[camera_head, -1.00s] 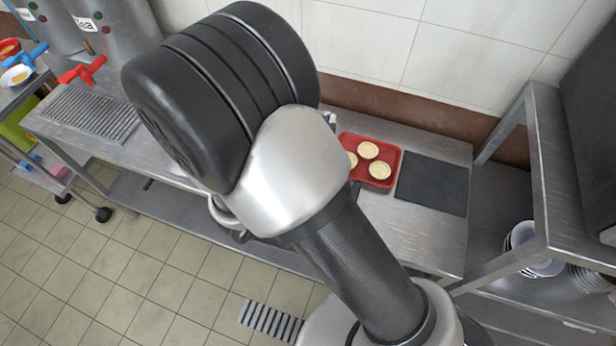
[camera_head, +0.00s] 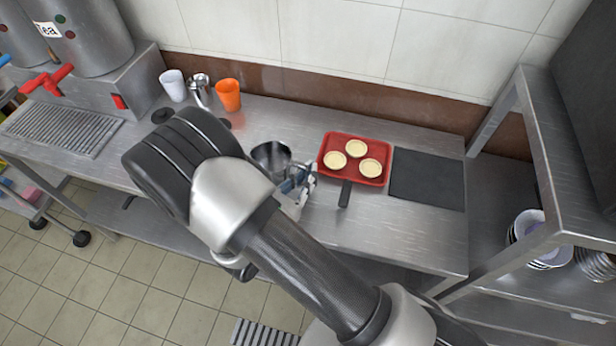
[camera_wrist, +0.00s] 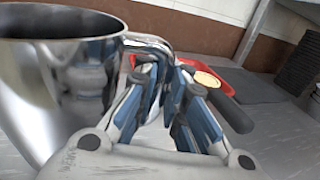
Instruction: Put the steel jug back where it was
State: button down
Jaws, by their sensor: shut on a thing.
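The steel jug (camera_head: 270,157) is upright, at the counter's middle in the head view, partly hidden behind my arm. In the wrist view the jug (camera_wrist: 60,75) fills the left side, with its open rim at the top. My gripper (camera_head: 298,183) is to the right of the jug, shut on its handle. The wrist view shows the blue-and-grey fingers (camera_wrist: 163,80) around the handle. I cannot tell whether the jug's base touches the counter.
A white cup (camera_head: 173,85), another shiny metal vessel (camera_head: 199,90) and an orange cup (camera_head: 228,95) stand at the back left. A dark disc (camera_head: 162,115) lies before them. A red tray (camera_head: 354,140) of tarts, a black handle (camera_head: 345,194) and a dark mat (camera_head: 427,178) are right.

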jog(key=shift+f, duration=0.25)
jog(key=shift+f, duration=0.2)
jog(key=c, duration=1.7)
grip_release()
jog(key=shift+r, duration=0.1)
jog(key=shift+o, duration=0.2)
jog(key=shift+r, duration=0.1)
